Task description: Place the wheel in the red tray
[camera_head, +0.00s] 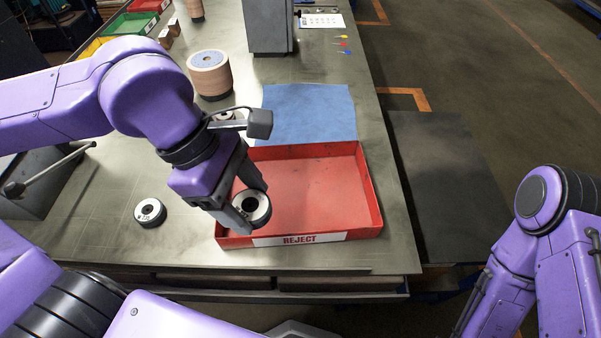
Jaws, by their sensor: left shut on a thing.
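The red tray (325,185) sits near the front of the bench and has a white "REJECT" label on its front wall. My left gripper (253,200) is over the tray's left front part, shut on a wheel (253,206). This wheel is a dark flap disc with a pale centre label. The gripper hides part of it, and I cannot tell whether it touches the tray floor. Another similar wheel (150,212) lies flat on the bench left of the tray. My right arm shows at the lower right, but its gripper is out of the picture.
A blue cloth (308,112) lies behind the tray. A stack of discs (209,74) stands behind my left arm. A grey column (268,25) rises at the back. Green, red and yellow bins are at the far left. The tray's right half is empty.

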